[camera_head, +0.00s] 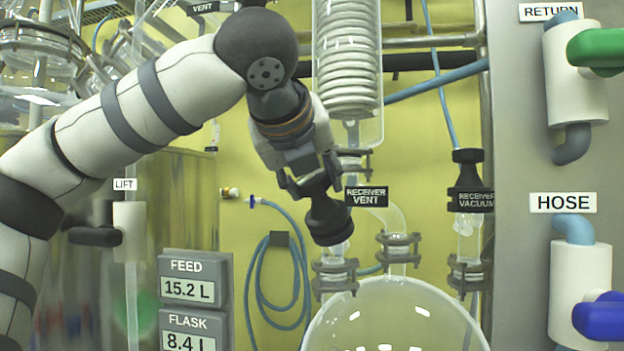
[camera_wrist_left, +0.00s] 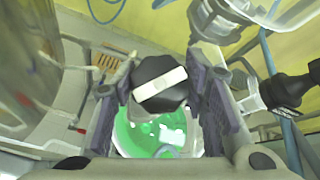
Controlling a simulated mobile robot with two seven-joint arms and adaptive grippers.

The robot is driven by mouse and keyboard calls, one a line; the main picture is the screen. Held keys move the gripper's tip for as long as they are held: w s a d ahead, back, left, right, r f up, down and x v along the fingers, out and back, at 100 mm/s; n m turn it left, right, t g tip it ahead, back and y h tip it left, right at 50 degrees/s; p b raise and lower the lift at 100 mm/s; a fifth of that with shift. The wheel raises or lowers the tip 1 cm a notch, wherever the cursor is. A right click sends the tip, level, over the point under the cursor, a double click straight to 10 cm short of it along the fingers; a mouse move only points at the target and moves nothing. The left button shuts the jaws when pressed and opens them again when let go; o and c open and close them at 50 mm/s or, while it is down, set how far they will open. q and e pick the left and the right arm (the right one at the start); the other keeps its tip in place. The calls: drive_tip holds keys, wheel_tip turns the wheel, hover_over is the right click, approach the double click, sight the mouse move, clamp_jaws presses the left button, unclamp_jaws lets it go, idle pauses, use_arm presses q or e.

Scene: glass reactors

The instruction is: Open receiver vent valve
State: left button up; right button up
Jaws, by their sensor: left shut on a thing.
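The receiver vent valve's black knob (camera_head: 329,220) sits above a glass neck of the round receiver flask (camera_head: 400,310), left of the "RECEIVER VENT" label (camera_head: 366,196). My left gripper (camera_head: 316,187) reaches down from above and is shut on this knob. In the left wrist view, the knob (camera_wrist_left: 158,82) has a white bar across its top, tilted slightly. The two fingers of my left gripper (camera_wrist_left: 160,100) stand on either side of it. The fingers and wrist hide part of the knob in the head view. My right gripper is not in view.
The receiver vacuum valve (camera_head: 467,185) stands to the right. A glass condenser with a white coil (camera_head: 348,60) hangs close beside my left wrist. Return (camera_head: 575,75) and hose (camera_head: 578,290) fittings are on the grey panel at right. A blue hose (camera_head: 262,290) hangs on the yellow wall.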

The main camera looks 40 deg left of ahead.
use_arm(q)
drive_tip(key=n+g+y, duration=0.1)
drive_tip(key=n+g, duration=0.1)
drive_tip(key=n, duration=0.2)
drive_tip(key=n+g, duration=0.3)
drive_tip(key=n, duration=0.2)
drive_tip(key=shift+y, duration=0.4)
drive_tip(key=n+g, duration=0.1)
drive_tip(key=n, duration=0.1)
drive_tip(key=n+g+h, duration=0.1)
drive_tip(key=n, duration=0.2)
drive_tip(key=shift+g, duration=0.4)
drive_tip(key=shift+n+g+h, duration=0.7)
drive_tip(key=shift+n, duration=1)
drive_tip(key=o, duration=1.1)
drive_tip(key=shift+o, duration=0.2)
